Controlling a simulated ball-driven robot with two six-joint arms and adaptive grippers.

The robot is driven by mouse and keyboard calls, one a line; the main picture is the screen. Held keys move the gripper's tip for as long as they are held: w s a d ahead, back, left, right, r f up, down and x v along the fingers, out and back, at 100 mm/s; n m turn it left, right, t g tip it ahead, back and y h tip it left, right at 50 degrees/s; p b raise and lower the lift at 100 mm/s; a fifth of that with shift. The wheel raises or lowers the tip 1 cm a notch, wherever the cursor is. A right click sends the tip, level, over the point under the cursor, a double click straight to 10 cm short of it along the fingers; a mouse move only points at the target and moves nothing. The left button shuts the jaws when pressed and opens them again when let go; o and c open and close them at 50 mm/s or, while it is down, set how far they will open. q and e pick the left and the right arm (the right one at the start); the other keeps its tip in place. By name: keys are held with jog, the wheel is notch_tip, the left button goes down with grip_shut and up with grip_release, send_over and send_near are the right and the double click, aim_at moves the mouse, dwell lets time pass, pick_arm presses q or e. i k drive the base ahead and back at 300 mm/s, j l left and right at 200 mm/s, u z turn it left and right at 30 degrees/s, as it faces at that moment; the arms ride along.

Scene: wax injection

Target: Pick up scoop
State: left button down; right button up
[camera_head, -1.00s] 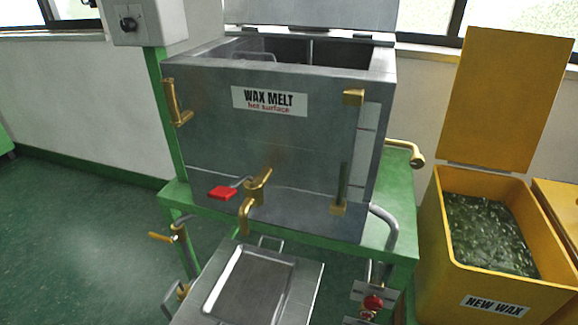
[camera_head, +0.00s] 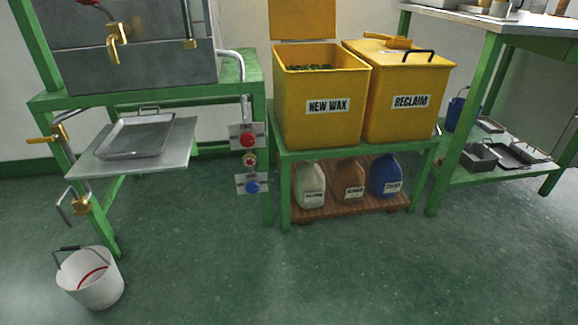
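A yellow scoop-like object (camera_head: 392,41) lies on top of the closed lid of the yellow bin marked RECLAIM (camera_head: 404,110). It is small in the view, so its exact shape is hard to tell. Beside it to the left stands the open yellow bin marked NEW WAX (camera_head: 318,125), with dark green wax (camera_head: 312,68) inside. Neither of my grippers is in view.
The bins stand on a green stand (camera_head: 330,150) with several jugs on its lower shelf. The wax melter (camera_head: 150,65) and a metal tray (camera_head: 138,135) are at left. A white bucket (camera_head: 92,285) stands on the floor. A green workbench (camera_head: 500,38) is at right. The middle floor is clear.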

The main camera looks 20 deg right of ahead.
aim_at(399, 42)
jog(key=z, duration=1.35)
